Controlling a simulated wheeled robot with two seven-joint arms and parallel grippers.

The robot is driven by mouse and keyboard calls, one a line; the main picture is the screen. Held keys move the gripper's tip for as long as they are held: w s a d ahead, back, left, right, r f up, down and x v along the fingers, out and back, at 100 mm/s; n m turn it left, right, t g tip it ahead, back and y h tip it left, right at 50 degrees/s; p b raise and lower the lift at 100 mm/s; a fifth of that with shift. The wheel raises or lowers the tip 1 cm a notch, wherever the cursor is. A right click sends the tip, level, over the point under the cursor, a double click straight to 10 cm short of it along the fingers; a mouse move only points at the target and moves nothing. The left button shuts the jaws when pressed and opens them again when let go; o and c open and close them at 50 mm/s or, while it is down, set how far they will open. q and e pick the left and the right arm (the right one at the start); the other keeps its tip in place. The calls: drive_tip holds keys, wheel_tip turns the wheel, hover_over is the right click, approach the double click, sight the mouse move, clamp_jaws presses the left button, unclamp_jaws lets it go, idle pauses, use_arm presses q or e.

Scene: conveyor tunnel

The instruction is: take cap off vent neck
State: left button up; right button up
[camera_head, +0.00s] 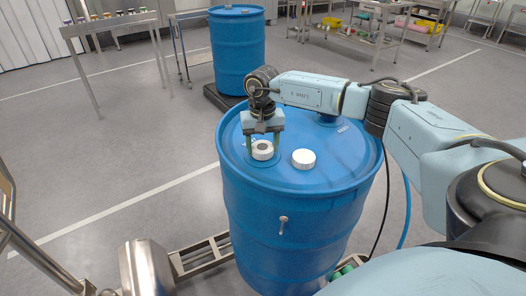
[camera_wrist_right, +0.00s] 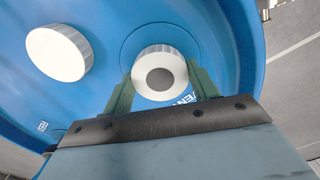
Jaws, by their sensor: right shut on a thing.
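A large blue drum (camera_head: 300,215) stands in front of me. On its top, a round white cap with a grey centre (camera_head: 262,150) sits at the vent spot; blue-and-white lettering shows beside it in the right wrist view. My right gripper (camera_head: 263,155) points down over it, with green fingers on both sides. In the right wrist view the fingers flank the vent cap (camera_wrist_right: 160,76), and the jaws are shut on it. The neck under it is hidden. A second, plain white cap (camera_head: 304,159) lies apart from the fingers; it also shows in the right wrist view (camera_wrist_right: 58,52). My left gripper is out of view.
Another blue drum (camera_head: 238,52) stands behind on a dark base. A table with small jars (camera_head: 108,24) is at the back left, and a shelf cart with bins (camera_head: 375,28) at the back right. A steel cylinder (camera_head: 148,268) stands at the front left. Grey floor is clear at left.

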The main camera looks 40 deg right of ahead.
drive_tip(key=n, duration=0.3)
drive_tip(key=shift+d, duration=0.1)
drive_tip(key=shift+d+f+n+b, duration=0.15)
drive_tip(key=shift+n+b, duration=0.4)
drive_tip(key=shift+n, duration=0.45)
drive_tip(key=n, duration=0.3)
drive_tip(key=shift+d+b, duration=0.2)
drive_tip(key=shift+b, duration=0.15)
drive_tip(key=shift+f, duration=0.1)
drive_tip(key=o, duration=1.2)
drive_tip(key=shift+s+d+f, duration=0.1)
drive_tip(key=shift+d, duration=0.1)
drive_tip(key=shift+o, duration=0.2)
drive_tip(key=shift+a, duration=0.2)
